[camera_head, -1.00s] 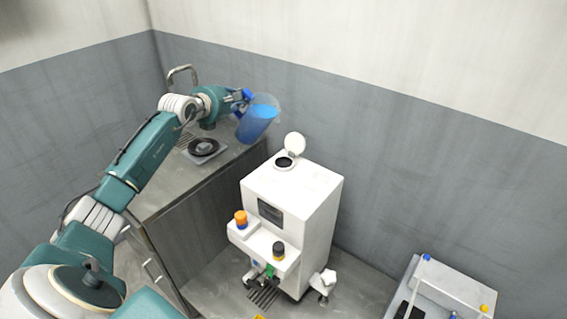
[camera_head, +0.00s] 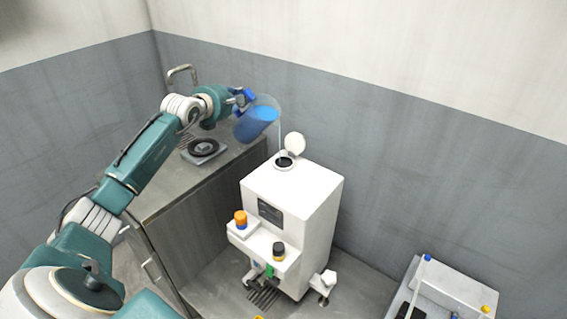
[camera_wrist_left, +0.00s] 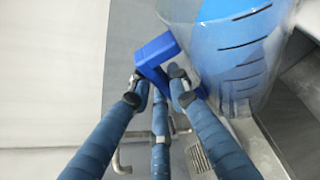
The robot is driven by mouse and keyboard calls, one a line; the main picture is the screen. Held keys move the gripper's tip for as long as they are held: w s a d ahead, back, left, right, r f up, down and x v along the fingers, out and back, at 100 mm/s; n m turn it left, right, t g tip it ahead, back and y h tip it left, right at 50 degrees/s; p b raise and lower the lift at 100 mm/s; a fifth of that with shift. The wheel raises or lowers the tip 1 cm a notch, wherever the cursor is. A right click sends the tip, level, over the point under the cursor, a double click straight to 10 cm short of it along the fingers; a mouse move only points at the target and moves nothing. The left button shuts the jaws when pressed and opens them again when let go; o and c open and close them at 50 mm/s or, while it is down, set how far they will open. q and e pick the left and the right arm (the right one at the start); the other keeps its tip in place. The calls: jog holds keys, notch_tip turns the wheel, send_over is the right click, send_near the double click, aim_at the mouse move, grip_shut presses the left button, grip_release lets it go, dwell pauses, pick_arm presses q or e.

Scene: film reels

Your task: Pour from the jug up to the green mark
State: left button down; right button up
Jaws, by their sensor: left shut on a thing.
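The clear jug (camera_head: 258,122) holds blue liquid and is tilted to the right, high beside the white machine (camera_head: 290,195). A thin pale stream runs from its lip down to the machine's round filler opening (camera_head: 285,162), whose white lid (camera_head: 295,144) stands open. My left gripper (camera_head: 244,97) is shut on the jug's blue handle. In the left wrist view the fingers (camera_wrist_left: 160,85) close around the blue handle (camera_wrist_left: 157,52), and dark marks show on the jug wall (camera_wrist_left: 240,50). I cannot make out a green mark on the jug. My right gripper is not in view.
A grey counter (camera_head: 165,190) with a tap (camera_head: 183,74) and a small scale-like plate with a black disc (camera_head: 203,147) stands left. The machine has an orange knob (camera_head: 240,217) and a black knob (camera_head: 279,249). A grey cart (camera_head: 455,277) stands at lower right.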

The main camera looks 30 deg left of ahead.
pick_arm(q)
jog(key=shift+r, duration=0.3)
jog(key=shift+d+r+b, duration=0.1)
jog(key=shift+b, duration=0.35)
jog(key=shift+d+m+y+b, duration=0.1)
jog(key=shift+m+y+b, duration=0.2)
jog(key=shift+b, duration=0.15)
dwell(0.3)
jog(key=shift+d+m+t+y+b, duration=0.3)
jog(key=shift+d+m+b, duration=0.35)
jog(key=shift+b, duration=1.5)
dwell(0.8)
jog(key=shift+s, duration=0.1)
